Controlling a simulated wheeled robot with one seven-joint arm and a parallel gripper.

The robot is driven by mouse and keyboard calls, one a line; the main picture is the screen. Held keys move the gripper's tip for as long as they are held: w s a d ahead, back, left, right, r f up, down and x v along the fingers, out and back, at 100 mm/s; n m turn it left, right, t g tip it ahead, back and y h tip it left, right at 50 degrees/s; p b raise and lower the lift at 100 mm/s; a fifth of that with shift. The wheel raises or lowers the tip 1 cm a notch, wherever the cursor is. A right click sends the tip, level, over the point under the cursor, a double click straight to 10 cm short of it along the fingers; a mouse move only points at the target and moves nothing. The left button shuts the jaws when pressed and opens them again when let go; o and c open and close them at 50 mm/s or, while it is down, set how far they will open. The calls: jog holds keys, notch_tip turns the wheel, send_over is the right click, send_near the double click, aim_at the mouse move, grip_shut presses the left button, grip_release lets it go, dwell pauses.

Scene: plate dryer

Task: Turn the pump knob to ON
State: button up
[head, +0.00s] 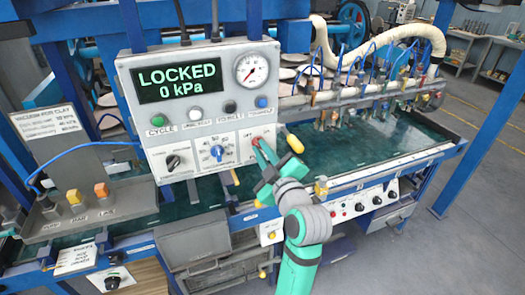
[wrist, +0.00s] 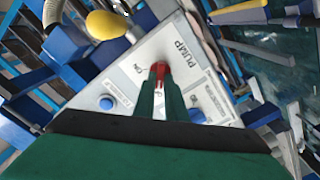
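The pump knob (wrist: 160,69) is red and sits on a pale panel with the word PUMP beside it in the wrist view. My gripper (wrist: 159,84) reaches it with two green fingers close together, one on each side of the red part. The fingers hide much of the knob, and its exact pointing direction is hard to read. In the head view my gripper (head: 262,151) is at the lower right of the grey control panel (head: 128,75). The panel's display (head: 178,82) reads LOCKED and 0 kPa.
A black knob (head: 174,161) and a blue knob (head: 217,152) are to the left on the panel. A yellow-ended part (head: 295,143) is close to the right of my gripper. A pressure gauge (head: 252,69) is above. A green worktop (head: 400,140) stretches right.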

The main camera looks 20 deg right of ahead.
grip_shut()
jog(key=shift+d+f+m, duration=0.1)
jog(key=shift+d+m, duration=0.1)
jog(key=shift+m, duration=4.3)
jog(key=shift+d+m, duration=0.2)
jog(key=shift+m, duration=4.3)
jog(key=o, duration=0.6)
grip_release()
